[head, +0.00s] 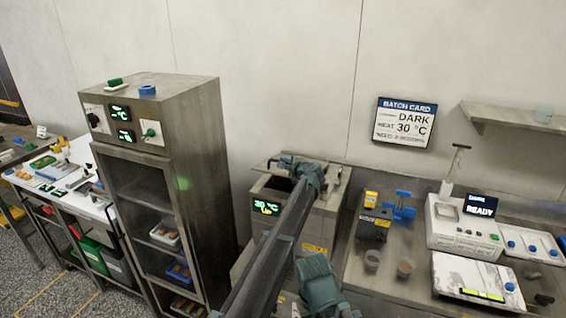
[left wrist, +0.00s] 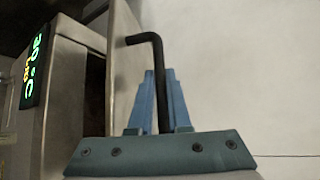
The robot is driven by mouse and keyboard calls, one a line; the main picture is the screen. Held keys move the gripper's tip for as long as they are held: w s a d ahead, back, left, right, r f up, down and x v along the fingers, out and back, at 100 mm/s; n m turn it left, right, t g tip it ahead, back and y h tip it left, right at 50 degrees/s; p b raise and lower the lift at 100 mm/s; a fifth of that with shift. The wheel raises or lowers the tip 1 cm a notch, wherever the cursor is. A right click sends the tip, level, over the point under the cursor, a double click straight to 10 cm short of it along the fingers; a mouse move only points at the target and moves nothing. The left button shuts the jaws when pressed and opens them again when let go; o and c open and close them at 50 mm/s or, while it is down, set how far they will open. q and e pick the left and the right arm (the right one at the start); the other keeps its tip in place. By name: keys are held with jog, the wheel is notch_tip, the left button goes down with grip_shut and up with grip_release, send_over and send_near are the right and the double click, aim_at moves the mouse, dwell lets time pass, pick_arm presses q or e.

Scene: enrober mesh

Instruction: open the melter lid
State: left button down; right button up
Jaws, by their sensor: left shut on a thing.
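The melter (head: 315,228) is a grey metal box in the middle of the head view, with a green 30 °C display (head: 266,208). Its lid (head: 337,183) is a flat metal plate; in the left wrist view the lid (left wrist: 125,65) stands at an angle from the body, with a dark opening (left wrist: 94,95) beside it. My left gripper (head: 280,162) is over the melter top. In the left wrist view its blue fingers (left wrist: 160,100) are shut on the black bent lid handle (left wrist: 157,75). My arm hides part of the melter. My right gripper's fingers do not show.
A tall cabinet (head: 205,140) with trays stands left of the melter. To the right, a counter holds a small dark machine (head: 372,228), cups (head: 405,268), a white unit (head: 463,232) and a scale (head: 478,280). A wall shelf (head: 510,117) is above.

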pick_arm(q)
jog(key=w+d+r+g+p, duration=0.1)
jog(key=w+d+r+p, duration=0.1)
jog(key=w+r+p, duration=0.3)
jog(key=shift+w+r+m+p, duration=0.35)
jog(key=shift+r+m+p, duration=0.05)
jog(key=shift+r+p, duration=1.55)
jog(key=shift+f, duration=0.1)
jog(key=c, duration=0.9)
grip_release()
jog(key=shift+s+a, duration=0.1)
